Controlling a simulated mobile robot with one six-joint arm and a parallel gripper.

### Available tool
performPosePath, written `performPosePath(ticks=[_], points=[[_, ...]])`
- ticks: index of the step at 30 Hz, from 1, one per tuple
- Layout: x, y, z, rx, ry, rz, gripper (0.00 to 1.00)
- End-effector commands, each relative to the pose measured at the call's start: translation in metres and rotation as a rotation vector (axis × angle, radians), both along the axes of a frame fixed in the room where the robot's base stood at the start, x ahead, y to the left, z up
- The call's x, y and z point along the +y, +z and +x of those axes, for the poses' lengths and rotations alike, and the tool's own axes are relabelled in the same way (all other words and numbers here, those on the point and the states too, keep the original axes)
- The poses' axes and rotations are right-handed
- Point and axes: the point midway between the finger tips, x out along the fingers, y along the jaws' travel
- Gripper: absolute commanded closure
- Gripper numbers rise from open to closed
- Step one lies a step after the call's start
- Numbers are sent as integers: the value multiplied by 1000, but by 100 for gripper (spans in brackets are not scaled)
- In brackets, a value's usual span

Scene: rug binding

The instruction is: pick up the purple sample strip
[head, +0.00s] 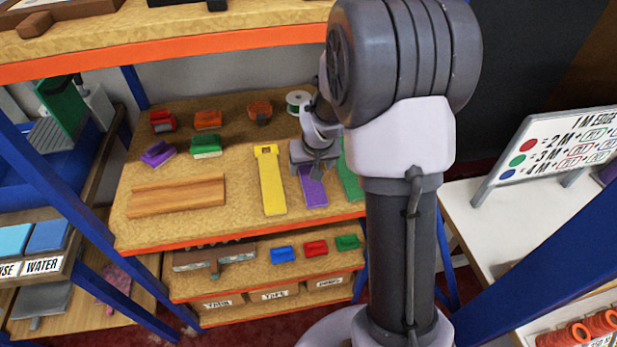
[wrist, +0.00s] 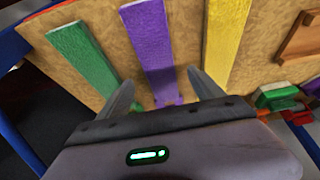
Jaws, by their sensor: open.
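The purple sample strip (head: 313,190) lies flat on the middle shelf, between the yellow strip (head: 271,185) and the green strip (head: 350,178). Its upper end is hidden under my gripper (head: 316,168) in the head view. In the wrist view the purple strip (wrist: 150,45) runs between the two fingers of my gripper (wrist: 160,77). The fingers are apart, one on each side of the strip, with nothing held. I cannot tell how high the fingertips are above the shelf. In the wrist view the green strip (wrist: 84,55) is at left and the yellow strip (wrist: 226,40) at right.
A wooden board (head: 176,196) lies to the left on the shelf. An upper shelf with an orange edge (head: 200,52) overhangs the back. Blue posts (head: 60,187) flank the shelf.

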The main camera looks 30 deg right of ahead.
Motion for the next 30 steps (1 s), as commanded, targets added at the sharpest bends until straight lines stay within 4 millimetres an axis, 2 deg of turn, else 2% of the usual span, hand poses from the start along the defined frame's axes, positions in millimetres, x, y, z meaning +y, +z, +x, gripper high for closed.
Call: performPosePath(ticks=[6,13,23,30], points=[[-4,-43,15,4,0,1,24],[-5,-42,17,1,0,0,26],[-5,-42,17,2,0,1,90],[-5,-41,17,1,0,0,91]])
